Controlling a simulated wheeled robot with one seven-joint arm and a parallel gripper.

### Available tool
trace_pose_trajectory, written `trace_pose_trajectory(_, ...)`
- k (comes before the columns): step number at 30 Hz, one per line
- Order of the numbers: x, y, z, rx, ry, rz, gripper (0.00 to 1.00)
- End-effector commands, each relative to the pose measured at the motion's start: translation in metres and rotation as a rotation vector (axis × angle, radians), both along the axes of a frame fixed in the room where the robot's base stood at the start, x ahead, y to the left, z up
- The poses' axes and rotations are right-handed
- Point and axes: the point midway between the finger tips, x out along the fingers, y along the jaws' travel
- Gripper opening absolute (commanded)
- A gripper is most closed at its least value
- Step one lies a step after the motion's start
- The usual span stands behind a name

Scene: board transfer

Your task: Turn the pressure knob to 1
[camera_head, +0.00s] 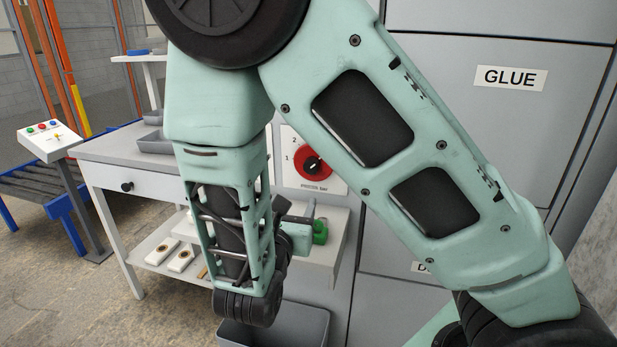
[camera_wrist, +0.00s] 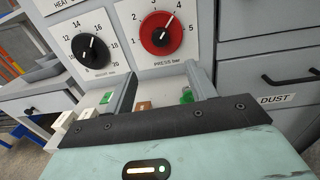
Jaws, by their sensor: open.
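The pressure knob is a round red dial with a black centre. In the wrist view the knob (camera_wrist: 150,40) sits on a white plate numbered 1 to 5, labelled in bar, and its white pointer points up and slightly right, close to the 4. In the head view the knob (camera_head: 325,168) shows beside my arm, which covers part of its plate. My gripper (camera_wrist: 163,90) is open and empty, its two fingers apart below the knob's plate in the wrist view and not visibly touching it. In the head view my arm hides most of the gripper.
A black knob (camera_wrist: 92,52) with a larger scale sits left of the red one. Grey drawers labelled GLUE (camera_head: 462,105) and DUST (camera_wrist: 275,99) stand to the right. A workbench (camera_head: 105,150) with a shelf is at left, and a grey bin (camera_head: 290,325) stands below.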

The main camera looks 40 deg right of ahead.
Motion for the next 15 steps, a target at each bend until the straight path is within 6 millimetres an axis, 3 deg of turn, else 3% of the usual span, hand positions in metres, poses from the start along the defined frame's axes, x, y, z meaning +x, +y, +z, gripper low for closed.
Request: trace_pose_trajectory(15, 0.070, -0.082, 0.000, 0.001, 0.000, -0.007, 0.56)
